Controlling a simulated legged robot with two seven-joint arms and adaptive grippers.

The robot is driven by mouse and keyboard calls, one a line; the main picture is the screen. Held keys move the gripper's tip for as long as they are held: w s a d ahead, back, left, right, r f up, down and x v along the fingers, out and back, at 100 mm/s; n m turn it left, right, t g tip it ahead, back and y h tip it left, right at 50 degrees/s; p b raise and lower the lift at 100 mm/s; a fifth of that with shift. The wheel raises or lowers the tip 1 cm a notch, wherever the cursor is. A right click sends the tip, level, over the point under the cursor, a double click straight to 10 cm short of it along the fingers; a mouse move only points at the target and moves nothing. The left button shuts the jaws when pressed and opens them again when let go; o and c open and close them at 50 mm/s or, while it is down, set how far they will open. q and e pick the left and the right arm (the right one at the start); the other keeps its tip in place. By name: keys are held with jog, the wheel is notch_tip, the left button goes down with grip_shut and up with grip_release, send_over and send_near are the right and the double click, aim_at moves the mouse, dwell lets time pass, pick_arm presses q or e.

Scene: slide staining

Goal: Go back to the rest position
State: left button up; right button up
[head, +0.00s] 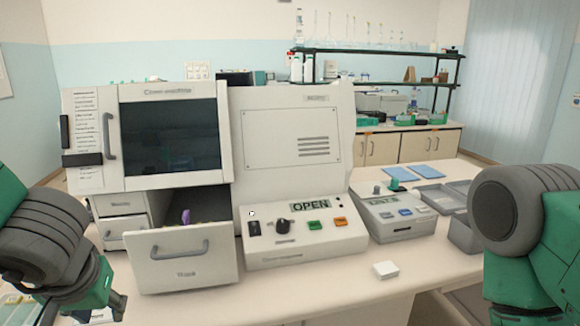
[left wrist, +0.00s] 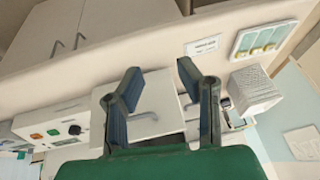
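My left gripper (head: 112,300) is low at the left edge in the head view, in front of the stainer and left of its open drawer. In the left wrist view the same gripper (left wrist: 158,72) has its two fingers spread, with nothing between them. My right arm (head: 520,210) comes in at the right edge; its gripper is not in view. The white stainer (head: 290,160) has its lower drawer (head: 185,262) pulled out, with a purple thing (head: 186,216) inside. Its panel (head: 305,228) reads OPEN.
A second grey device (head: 395,215) stands right of the stainer, with grey trays (head: 465,235) and blue mats (head: 430,170) beyond. A small white block (head: 385,269) lies near the front edge. A tray with coloured contents (left wrist: 262,38) and a white box (left wrist: 255,90) show in the left wrist view.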

pick_arm(q)
jog(key=s+a+f+m+b, duration=0.1)
jog(key=s+f+b, duration=0.25)
jog(key=f, duration=0.95)
jog(key=s+a+f+m+b, duration=0.1)
jog(key=s+a+f+b, duration=0.2)
jog(key=f, duration=1.1)
jog(key=s+d+f+g+h+b, duration=0.1)
jog(key=s+d+f+b, duration=0.1)
jog(key=s+f, duration=0.5)
jog(key=s+d+f+m+g+h+b, duration=0.1)
jog(key=s+d+f+g+b, duration=0.1)
jog(key=s+f, duration=0.5)
jog(key=shift+d+g+b, duration=0.3)
jog(key=shift+d+b, duration=0.1)
jog(key=shift+w+f, duration=0.15)
